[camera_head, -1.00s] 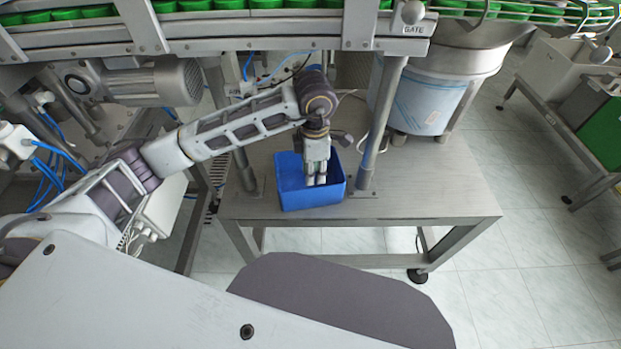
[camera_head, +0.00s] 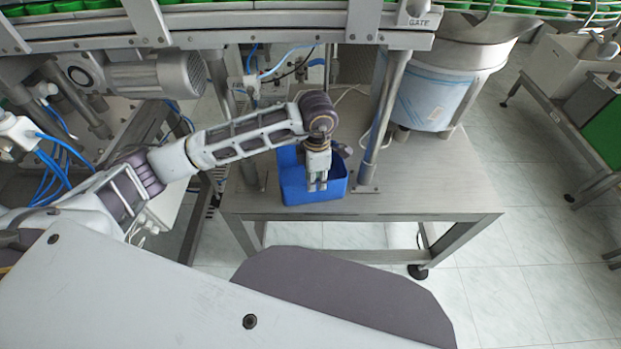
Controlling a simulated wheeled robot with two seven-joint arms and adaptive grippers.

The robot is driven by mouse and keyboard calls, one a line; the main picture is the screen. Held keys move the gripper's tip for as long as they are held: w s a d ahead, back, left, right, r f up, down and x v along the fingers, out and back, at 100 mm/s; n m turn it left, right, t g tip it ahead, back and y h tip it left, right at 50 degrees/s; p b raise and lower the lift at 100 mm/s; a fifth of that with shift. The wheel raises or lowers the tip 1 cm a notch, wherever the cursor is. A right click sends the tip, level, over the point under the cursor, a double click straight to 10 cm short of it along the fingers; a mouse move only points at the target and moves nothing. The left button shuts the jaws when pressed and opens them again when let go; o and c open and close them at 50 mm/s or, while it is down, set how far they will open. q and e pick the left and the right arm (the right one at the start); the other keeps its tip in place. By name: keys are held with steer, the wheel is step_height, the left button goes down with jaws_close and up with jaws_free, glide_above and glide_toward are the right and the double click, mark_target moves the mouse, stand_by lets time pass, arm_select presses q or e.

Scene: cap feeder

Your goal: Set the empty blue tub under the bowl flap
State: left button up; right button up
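The blue tub (camera_head: 290,188) stands upright on the steel table, left of the bowl feeder. Its visible inside looks empty, though my gripper hides part of it. My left gripper (camera_head: 317,187) points down over the tub, and its two fingers are a little apart with nothing seen between them. I cannot tell whether the fingers touch the tub's wall. The steel bowl (camera_head: 468,50) sits at the upper right above a shiny drum (camera_head: 430,98). I cannot make out its flap clearly. My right gripper is not in view.
The steel table (camera_head: 440,195) has free room right of the tub. A steel post (camera_head: 385,115) rises between the tub and the drum, and another post stands left of the tub. The conveyor with green caps (camera_head: 200,8) and the GATE plate (camera_head: 418,22) hang overhead.

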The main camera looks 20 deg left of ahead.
mark_target(315, 202)
arm_select(q)
steer(key=shift+f, duration=1.45)
steer(key=shift+s+f, duration=0.2)
steer(key=shift+f, duration=2.4)
steer(key=shift+c, duration=0.3)
jaws_close()
